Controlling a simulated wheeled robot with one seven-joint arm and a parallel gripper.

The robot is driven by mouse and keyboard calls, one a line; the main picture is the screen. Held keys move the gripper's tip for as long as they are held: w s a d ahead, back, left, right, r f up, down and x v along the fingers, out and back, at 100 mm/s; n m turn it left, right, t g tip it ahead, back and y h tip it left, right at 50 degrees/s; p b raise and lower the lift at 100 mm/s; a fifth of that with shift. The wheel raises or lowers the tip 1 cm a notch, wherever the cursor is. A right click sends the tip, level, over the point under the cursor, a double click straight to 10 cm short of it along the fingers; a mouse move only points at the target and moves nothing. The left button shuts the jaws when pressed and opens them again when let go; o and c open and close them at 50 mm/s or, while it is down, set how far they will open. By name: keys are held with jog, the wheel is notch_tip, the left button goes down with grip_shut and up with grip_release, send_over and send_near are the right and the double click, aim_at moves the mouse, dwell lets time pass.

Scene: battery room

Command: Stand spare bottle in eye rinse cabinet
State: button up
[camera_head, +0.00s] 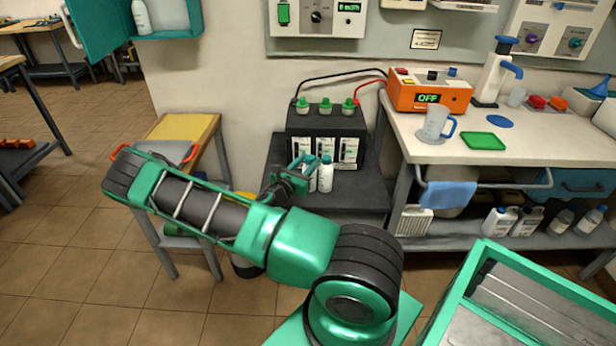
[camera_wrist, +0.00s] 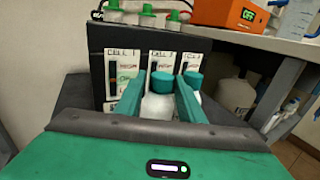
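Two white bottles with blue-green caps stand side by side on the black stand, in front of the battery cells. In the head view, the right bottle (camera_head: 326,177) is clear and the left bottle (camera_head: 312,181) is mostly hidden by my gripper (camera_head: 304,166). In the wrist view, my gripper (camera_wrist: 161,76) is open, with its fingers on either side of one bottle (camera_wrist: 158,106). Firm contact cannot be made out. The other bottle (camera_wrist: 194,80) is just beyond the right finger. The eye rinse cabinet (camera_head: 168,34), upper left, has its door open and a bottle (camera_head: 141,17) inside.
The black battery unit (camera_head: 330,122) with green terminal caps is right behind the bottles. A workbench (camera_head: 400,128) with an orange charger (camera_head: 428,92) stands to the right. A small table (camera_head: 188,127) stands to the left. Open floor lies at the left.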

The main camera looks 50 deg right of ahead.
jog(key=shift+w+d, duration=0.15)
jog(key=shift+d, duration=0.35)
grip_shut()
jog(key=shift+r, duration=0.15)
